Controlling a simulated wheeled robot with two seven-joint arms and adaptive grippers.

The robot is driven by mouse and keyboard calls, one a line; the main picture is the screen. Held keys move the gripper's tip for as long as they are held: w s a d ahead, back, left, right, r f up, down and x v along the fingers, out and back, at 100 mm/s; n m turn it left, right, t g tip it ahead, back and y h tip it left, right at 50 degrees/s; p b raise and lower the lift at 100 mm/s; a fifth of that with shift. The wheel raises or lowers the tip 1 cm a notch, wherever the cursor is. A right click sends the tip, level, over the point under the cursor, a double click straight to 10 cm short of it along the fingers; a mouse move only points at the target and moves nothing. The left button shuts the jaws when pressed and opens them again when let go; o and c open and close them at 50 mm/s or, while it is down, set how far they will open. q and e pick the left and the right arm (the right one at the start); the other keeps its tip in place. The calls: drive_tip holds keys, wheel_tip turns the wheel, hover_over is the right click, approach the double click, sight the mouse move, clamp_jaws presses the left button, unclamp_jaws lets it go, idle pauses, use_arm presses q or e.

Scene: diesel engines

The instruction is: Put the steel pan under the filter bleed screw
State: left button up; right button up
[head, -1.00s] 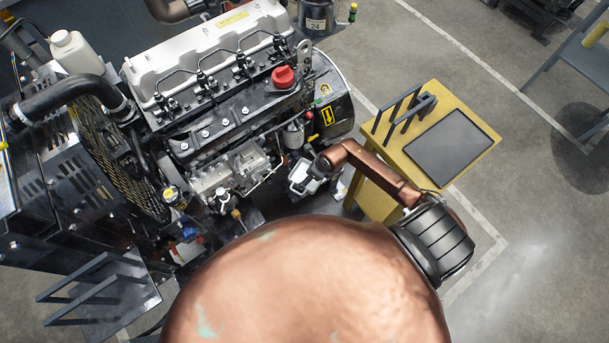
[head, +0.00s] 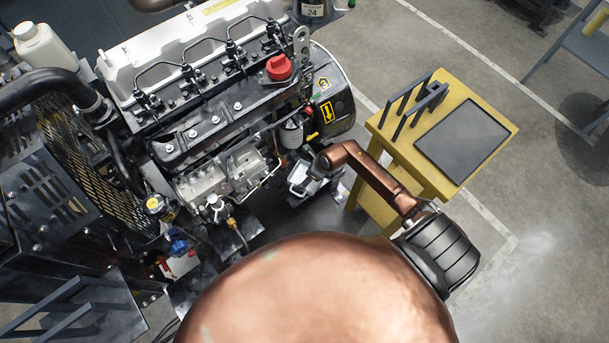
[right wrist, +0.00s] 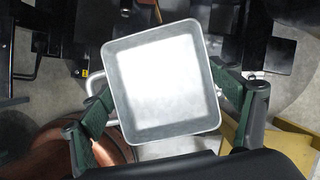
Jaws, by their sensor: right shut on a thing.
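The steel pan (right wrist: 160,85) is a square, open, light-grey tray. It fills the middle of the right wrist view and looks empty. My right gripper (right wrist: 162,105) is shut on it, with a green-padded finger on either side. In the head view the pan (head: 303,180) is partly hidden below my right gripper (head: 318,168), close to the engine's near side. The bleed screw is too small to make out. My left gripper is not in view.
The diesel engine (head: 215,120) fills the left and middle. A yellow stand (head: 385,130) with a dark pad and upright bars is right of my right gripper. A dark barred rack (head: 75,310) is at lower left. Open floor (head: 545,250) lies at right.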

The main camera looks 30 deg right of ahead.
drive_tip(key=shift+r, duration=0.1)
drive_tip(key=o, duration=0.8)
drive_tip(key=shift+f, duration=0.2)
drive_tip(key=o, duration=0.4)
drive_tip(key=shift+o, duration=0.2)
drive_tip(key=shift+r+p, duration=0.45)
drive_tip(key=shift+r, duration=0.1)
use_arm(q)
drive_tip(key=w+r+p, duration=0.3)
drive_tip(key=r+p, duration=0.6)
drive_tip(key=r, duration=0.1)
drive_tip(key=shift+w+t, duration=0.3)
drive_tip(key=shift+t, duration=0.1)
use_arm(e)
drive_tip(key=v, duration=1.1)
drive_tip(key=shift+s, duration=0.2)
